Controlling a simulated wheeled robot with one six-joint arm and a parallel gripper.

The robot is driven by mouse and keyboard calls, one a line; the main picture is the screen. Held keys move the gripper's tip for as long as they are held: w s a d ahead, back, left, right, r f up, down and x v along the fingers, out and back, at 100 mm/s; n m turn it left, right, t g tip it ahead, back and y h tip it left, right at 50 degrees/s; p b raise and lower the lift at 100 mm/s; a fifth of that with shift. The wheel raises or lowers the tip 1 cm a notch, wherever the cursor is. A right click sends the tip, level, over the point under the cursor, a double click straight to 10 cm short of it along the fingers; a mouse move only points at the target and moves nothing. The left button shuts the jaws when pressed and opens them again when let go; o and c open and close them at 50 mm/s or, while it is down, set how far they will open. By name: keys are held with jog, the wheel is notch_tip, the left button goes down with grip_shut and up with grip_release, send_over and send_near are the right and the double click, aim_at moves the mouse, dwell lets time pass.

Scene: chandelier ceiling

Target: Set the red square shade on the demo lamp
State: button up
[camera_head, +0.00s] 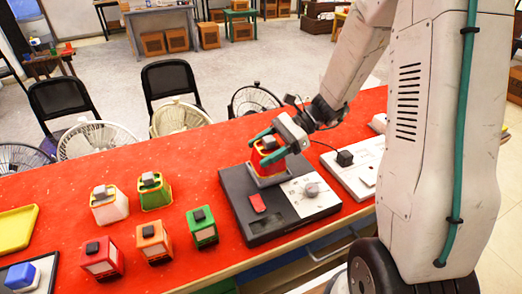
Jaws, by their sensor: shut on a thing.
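My gripper (268,146) is shut on a red square shade (268,165) with a yellow rim and a dark grey knob on top. It holds the shade over the far left part of the demo lamp (247,206), a flat black unit with a pale panel and round grey dial.
Several other shades stand left on the red table (180,270): white (110,207), green-yellow (155,193), orange (154,244), green (202,230) and red-white (102,260). A yellow tray (14,228) and a blue piece (28,275) are far left. A white power strip (352,170) lies right.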

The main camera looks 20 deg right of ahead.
aim_at(253, 163)
jog(key=shift+w, duration=0.25)
jog(key=f, duration=0.3)
jog(key=shift+w+d, duration=0.15)
jog(key=shift+w, duration=0.25)
jog(key=shift+f, duration=0.4)
jog(key=shift+c, duration=1.3)
jog(key=o, duration=1.3)
